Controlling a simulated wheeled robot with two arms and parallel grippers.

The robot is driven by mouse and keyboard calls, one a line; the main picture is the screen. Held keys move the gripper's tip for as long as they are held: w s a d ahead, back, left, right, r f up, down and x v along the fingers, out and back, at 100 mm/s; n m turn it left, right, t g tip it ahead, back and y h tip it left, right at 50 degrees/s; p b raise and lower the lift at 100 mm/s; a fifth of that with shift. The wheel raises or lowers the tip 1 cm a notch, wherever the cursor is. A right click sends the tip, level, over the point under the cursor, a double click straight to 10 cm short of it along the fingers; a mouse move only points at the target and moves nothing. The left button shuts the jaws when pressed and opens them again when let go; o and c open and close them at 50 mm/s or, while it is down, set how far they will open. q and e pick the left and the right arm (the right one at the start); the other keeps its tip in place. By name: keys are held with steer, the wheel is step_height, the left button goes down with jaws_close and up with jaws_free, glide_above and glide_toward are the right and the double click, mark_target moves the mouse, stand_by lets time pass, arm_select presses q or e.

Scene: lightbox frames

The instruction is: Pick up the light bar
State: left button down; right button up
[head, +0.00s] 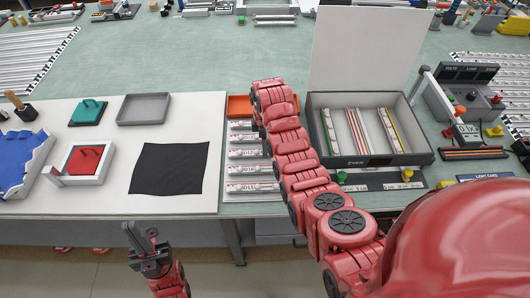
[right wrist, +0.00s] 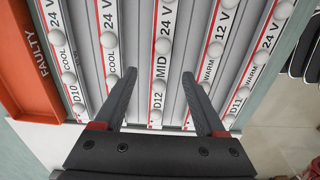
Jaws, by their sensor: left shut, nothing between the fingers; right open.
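Several white light bars with round bulbs and printed labels (head: 250,170) lie in a rack left of the open grey box. In the right wrist view, a bar marked 24 V MID D12 (right wrist: 160,62) runs between the fingers of my right gripper (right wrist: 159,78), which is open. I cannot tell how high the fingers are above it. A COOL bar (right wrist: 110,45) and a 12 V WARM bar (right wrist: 219,40) lie on either side. In the head view my arm hides the right gripper and part of the rack. My left gripper (head: 141,234) is shut and empty in front of the table edge.
The open grey box (head: 420,157) holds several bars, its white lid (head: 365,50) upright behind. An orange FAULTY tray (right wrist: 25,75) adjoins the rack. A black cloth (head: 170,168), grey tray (head: 144,109) and blue tray (head: 20,165) lie left. A control unit (head: 462,95) stands right.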

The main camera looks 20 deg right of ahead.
steer(key=shift+f, duration=1.25)
jaws_close()
